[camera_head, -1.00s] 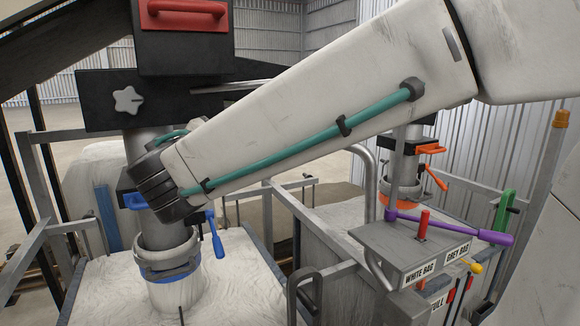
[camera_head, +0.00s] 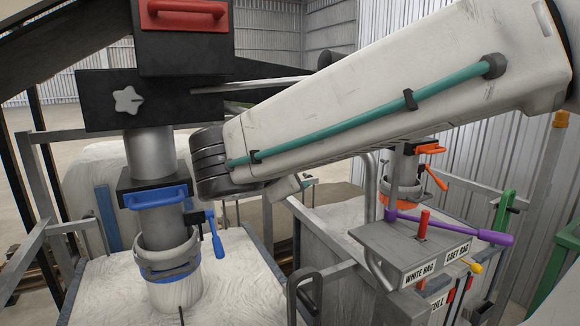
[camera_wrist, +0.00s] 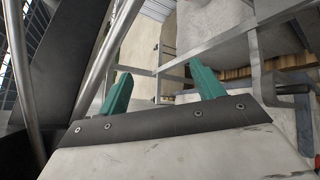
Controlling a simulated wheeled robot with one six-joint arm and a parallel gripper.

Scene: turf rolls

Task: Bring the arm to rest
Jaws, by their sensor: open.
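My arm (camera_head: 370,115), a scuffed white link with a teal cable, crosses the head view from upper right to a black ribbed joint (camera_head: 211,162) at mid left. My gripper (camera_wrist: 163,88) shows in the wrist view as two teal fingers spread well apart, with nothing between them. In the head view it is mostly hidden behind the arm link; a small pale piece shows below the link.
A spout with a blue handle (camera_head: 158,198) and blue lever (camera_head: 216,236) stands over a white bag (camera_head: 230,285) at left. A grey panel (camera_head: 405,250) with red, purple and yellow levers is at right. Metal rails (camera_wrist: 190,62) lie beyond my fingers.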

